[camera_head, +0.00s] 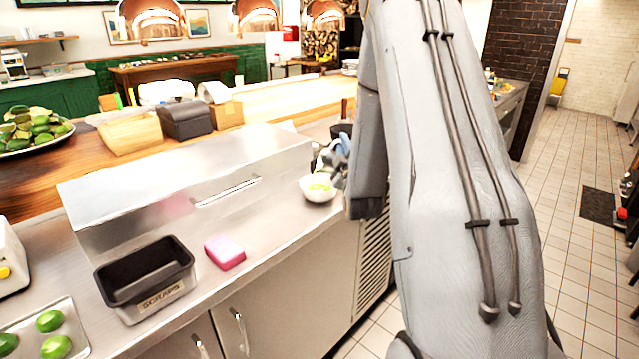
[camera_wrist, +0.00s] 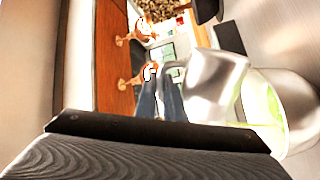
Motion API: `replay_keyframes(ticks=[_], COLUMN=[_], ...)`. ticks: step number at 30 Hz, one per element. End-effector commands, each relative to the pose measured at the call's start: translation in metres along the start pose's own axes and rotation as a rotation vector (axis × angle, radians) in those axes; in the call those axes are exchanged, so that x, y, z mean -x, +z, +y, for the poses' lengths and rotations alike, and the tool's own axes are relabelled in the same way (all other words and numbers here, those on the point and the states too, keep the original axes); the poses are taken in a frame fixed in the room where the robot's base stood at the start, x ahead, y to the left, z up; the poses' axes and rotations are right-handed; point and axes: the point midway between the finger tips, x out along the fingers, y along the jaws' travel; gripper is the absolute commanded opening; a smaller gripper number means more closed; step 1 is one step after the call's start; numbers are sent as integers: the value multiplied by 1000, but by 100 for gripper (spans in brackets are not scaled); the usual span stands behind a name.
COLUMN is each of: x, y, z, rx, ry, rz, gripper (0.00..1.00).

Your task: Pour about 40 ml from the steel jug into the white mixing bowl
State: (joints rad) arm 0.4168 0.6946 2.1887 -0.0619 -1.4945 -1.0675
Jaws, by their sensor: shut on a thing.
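The white mixing bowl (camera_head: 317,194) stands near the counter's front edge in the head view, with pale green contents. It shows at the right of the wrist view (camera_wrist: 285,118) with green inside. The steel jug (camera_wrist: 216,82) is beside the bowl's rim in the wrist view, overlapping it; I cannot tell whether they touch. My gripper (camera_wrist: 162,100) is shut on the jug at its handle side. In the head view my gripper (camera_head: 334,155) is just above and behind the bowl, partly hidden by my arm.
A dark scraps bin (camera_head: 146,278) and a pink sponge (camera_head: 225,252) are on the counter at left. A raised steel housing (camera_head: 190,185) runs behind them. Limes lie on a tray (camera_head: 22,330) at lower left. Bare counter lies between sponge and bowl.

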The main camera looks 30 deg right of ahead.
Motion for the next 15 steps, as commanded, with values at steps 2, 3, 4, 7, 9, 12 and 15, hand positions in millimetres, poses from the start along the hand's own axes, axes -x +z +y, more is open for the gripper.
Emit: replay_keyframes(ticks=[2, 3, 4, 7, 9, 12, 15], x=[0, 0, 0, 0, 0, 0, 1], y=[0, 0, 2, 4, 4, 5, 7], z=[1, 2, 3, 4, 4, 6, 7], rx=[6, 9, 11, 17, 21, 25, 31], ry=[1, 2, 2, 2, 2, 2, 2], rz=[2, 3, 2, 3, 5, 6, 7], gripper=[0, 0, 0, 0, 0, 0, 0])
